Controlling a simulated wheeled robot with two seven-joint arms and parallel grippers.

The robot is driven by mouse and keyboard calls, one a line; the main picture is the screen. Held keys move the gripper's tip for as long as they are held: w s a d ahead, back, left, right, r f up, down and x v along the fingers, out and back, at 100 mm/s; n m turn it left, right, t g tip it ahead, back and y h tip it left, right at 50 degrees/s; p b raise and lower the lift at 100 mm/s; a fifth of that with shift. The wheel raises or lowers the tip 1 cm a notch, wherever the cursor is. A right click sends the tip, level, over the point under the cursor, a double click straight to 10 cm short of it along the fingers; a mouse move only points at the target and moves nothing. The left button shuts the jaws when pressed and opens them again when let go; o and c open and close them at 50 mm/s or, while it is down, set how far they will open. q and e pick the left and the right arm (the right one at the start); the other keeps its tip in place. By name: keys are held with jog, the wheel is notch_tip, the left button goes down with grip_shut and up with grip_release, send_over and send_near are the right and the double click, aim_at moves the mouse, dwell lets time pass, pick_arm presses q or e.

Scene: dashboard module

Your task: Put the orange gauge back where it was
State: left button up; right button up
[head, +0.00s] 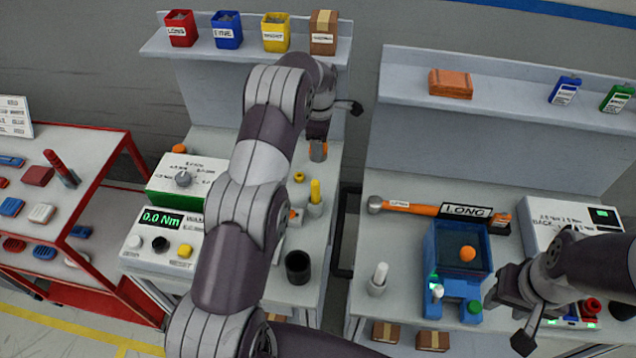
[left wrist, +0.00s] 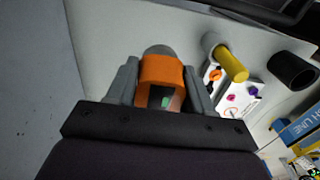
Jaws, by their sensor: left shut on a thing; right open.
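The orange gauge (left wrist: 160,73) is between the two grey fingers of my left gripper (left wrist: 161,82) in the left wrist view, with a grey rounded part behind it and a small dark and green face. My left gripper (head: 318,140) is shut on it. My right gripper (head: 506,318) is open and empty, at the right of the blue device. My left arm hides part of the left bench.
A yellow-handled tool (head: 315,191) stands in a holder in front of the gauge. A black cup (head: 298,267) is nearer the front edge. The torque box (head: 165,240) is at left. The blue device (head: 458,255) with an orange ball and a hammer (head: 410,208) are on the right bench.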

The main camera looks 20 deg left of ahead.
pick_arm(q)
jog(key=shift+f+b, duration=0.3)
jog(key=shift+f, duration=0.3)
notch_tip(320, 180, down, 9)
jog(key=shift+r, duration=0.15)
jog(key=shift+w+a+f, duration=0.1)
jog(key=shift+f, duration=0.3)
jog(key=shift+w+f, duration=0.1)
jog(key=shift+f, duration=0.25)
jog(key=o, duration=1.2)
jog(key=shift+r, duration=0.1)
